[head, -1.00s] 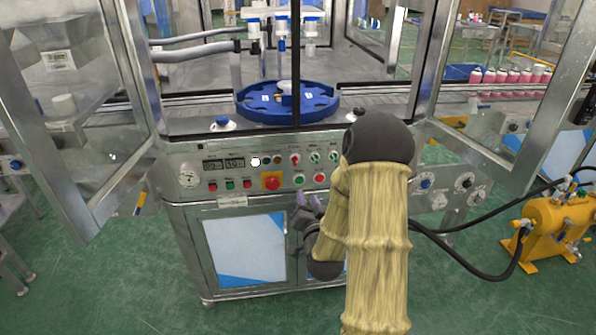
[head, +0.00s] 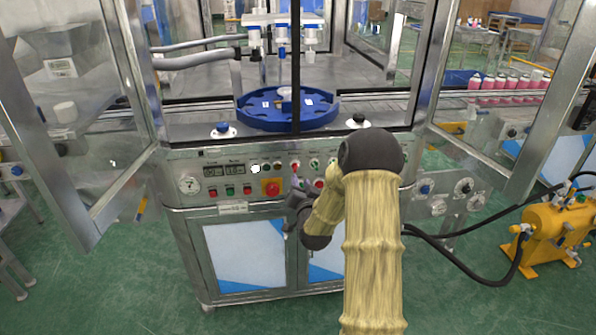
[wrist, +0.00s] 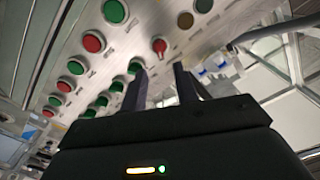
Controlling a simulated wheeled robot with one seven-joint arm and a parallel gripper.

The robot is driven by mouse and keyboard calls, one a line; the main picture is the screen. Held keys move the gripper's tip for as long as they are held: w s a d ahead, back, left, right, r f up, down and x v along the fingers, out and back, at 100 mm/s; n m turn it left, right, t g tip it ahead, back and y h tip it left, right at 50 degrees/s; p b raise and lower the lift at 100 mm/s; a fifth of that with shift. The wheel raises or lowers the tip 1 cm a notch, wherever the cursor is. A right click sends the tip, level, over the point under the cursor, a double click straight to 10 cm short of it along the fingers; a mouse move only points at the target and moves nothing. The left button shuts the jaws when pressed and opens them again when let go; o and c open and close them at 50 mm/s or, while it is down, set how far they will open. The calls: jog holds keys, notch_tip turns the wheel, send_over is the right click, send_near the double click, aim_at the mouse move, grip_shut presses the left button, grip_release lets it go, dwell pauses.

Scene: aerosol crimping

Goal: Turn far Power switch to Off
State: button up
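The control panel (head: 205,160) spans the front of the machine, with several buttons and switches; its labels are too small to read, so I cannot tell for sure which is the far Power switch. A red selector knob (head: 295,165) sits in the upper row. In the wrist view a red knob with a raised handle (wrist: 159,46) lies just beyond my fingertips. My gripper (wrist: 160,82) is open, with nothing between its two dark fingers. In the head view my gripper (head: 301,190) is in front of the panel, below the upper row, partly covering lower buttons.
A red emergency button on a yellow plate (head: 271,187) is left of my gripper. Green selectors (head: 314,163) are right of the red knob. A blue rotary table (head: 262,122) stands above. Open glass doors flank both sides. A yellow tank (head: 552,228) stands at right.

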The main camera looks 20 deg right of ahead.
aim_at(297, 168)
jog(key=x, duration=0.7)
jog(key=shift+f, duration=0.1)
grip_shut()
